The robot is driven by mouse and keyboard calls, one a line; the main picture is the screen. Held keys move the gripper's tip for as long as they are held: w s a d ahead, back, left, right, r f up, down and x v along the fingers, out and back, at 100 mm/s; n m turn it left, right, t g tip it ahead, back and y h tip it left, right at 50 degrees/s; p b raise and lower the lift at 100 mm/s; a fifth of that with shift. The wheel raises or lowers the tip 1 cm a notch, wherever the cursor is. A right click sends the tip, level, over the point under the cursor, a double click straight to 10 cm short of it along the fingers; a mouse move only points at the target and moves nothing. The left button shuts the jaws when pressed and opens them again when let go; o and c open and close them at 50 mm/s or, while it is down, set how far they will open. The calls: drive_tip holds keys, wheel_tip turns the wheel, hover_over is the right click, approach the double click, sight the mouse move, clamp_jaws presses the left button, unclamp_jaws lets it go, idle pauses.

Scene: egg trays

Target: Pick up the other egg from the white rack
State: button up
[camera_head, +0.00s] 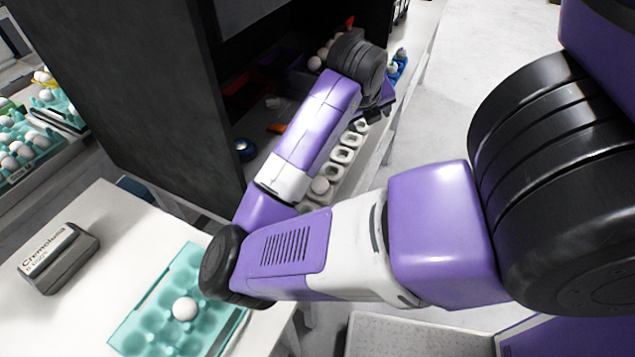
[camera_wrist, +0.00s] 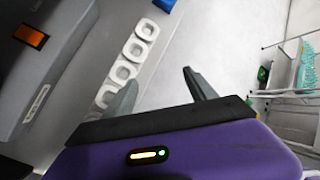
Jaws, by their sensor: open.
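The white rack (camera_head: 343,155) is a row of cups running along the shelf edge, partly hidden behind my arm. In the wrist view the rack (camera_wrist: 125,72) lies to the left of centre, and the cups that show look empty. No egg is visible there. My gripper (camera_wrist: 160,78) is open with nothing between its fingers, and its left finger overlaps the rack's near end in the picture. In the head view my gripper is mostly hidden behind my wrist.
A teal egg tray (camera_head: 180,262) holding one egg (camera_head: 185,308) lies on the white table at lower left, beside a dark labelled box (camera_head: 62,262). A tall dark cabinet panel (camera_head: 150,95) stands left of the rack.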

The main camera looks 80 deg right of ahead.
sight(322, 180)
drive_tip(key=w+a+f+m+t+y, duration=0.1)
drive_tip(key=w+a+m+y, duration=0.1)
drive_tip(key=a, duration=0.1)
drive_tip(key=w+a+f+m+t+y, duration=0.1)
drive_tip(key=w+a+f+y, duration=0.1)
drive_tip(key=w+a, duration=0.1)
drive_tip(key=w+a+f+m+t+y, duration=0.1)
drive_tip(key=w+a+f+m, duration=0.1)
drive_tip(key=a, duration=0.3)
drive_tip(key=shift+w+m+y, duration=0.25)
drive_tip(key=shift+m+y, duration=0.05)
drive_tip(key=shift+y, duration=0.1)
drive_tip(key=shift+w+a+f, duration=0.1)
drive_tip(key=shift+w+f, duration=0.1)
drive_tip(key=shift+f, duration=0.1)
drive_tip(key=f, duration=0.2)
drive_tip(key=f+p, duration=0.1)
drive_tip(key=f, duration=0.1)
drive_tip(key=w+f, duration=0.1)
drive_tip(key=f, duration=0.2)
drive_tip(key=shift+d+f, duration=0.1)
drive_tip(key=shift+d, duration=0.15)
drive_tip(key=shift+c, duration=0.3)
drive_tip(key=c, duration=0.8)
